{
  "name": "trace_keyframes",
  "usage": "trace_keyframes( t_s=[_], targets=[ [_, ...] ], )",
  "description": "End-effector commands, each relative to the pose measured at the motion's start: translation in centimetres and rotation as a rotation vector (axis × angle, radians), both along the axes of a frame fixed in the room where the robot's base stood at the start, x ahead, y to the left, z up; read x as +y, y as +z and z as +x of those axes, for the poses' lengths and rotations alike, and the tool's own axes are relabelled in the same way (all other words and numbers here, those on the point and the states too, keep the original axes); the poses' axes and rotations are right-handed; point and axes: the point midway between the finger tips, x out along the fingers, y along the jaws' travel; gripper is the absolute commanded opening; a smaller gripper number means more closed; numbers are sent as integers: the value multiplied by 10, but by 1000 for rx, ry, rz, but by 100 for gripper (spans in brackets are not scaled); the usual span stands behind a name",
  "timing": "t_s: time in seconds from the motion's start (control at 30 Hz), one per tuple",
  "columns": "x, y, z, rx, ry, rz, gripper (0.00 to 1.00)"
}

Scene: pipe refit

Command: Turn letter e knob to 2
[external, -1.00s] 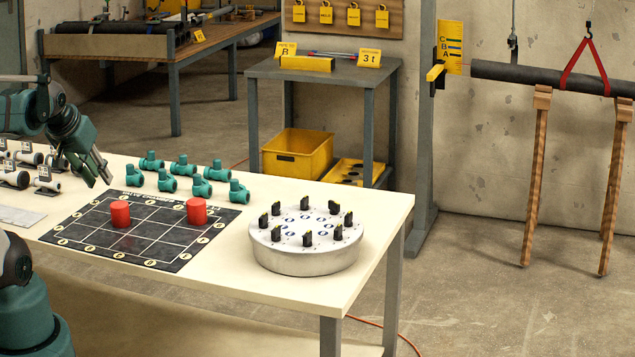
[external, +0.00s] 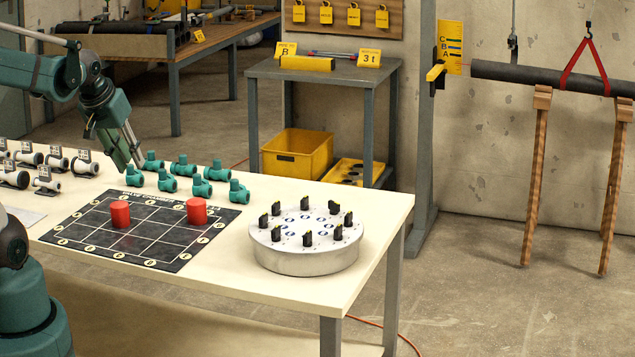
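A round metal drum (external: 304,262) with a pale top stands on the right part of the cream table. Several black knobs with yellow marks stand in a ring on its top, one of them the front knob (external: 308,239). Blue round marks lie inside the ring. The letters and numbers are too small to read, so I cannot tell which knob is e. My gripper (external: 131,166) is at the left, above the table behind the black mat, pointing down and well apart from the drum. Its fingers show at an angle, and their gap is unclear.
A black grid mat (external: 150,246) with two red cylinders (external: 120,213) (external: 196,211) lies left of the drum. Several teal pipe fittings (external: 182,167) stand behind it. White fittings (external: 46,180) stand at far left. The table (external: 290,300) is clear around the drum.

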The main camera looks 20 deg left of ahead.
Motion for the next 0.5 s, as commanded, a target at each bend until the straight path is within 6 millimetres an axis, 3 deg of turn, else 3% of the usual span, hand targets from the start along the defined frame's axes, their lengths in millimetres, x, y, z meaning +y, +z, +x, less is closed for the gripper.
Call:
trace_keyframes(
  t_s=[0.5],
  targets=[
    [-81, 19, 36, 126, -16, -32, 22]
  ],
)
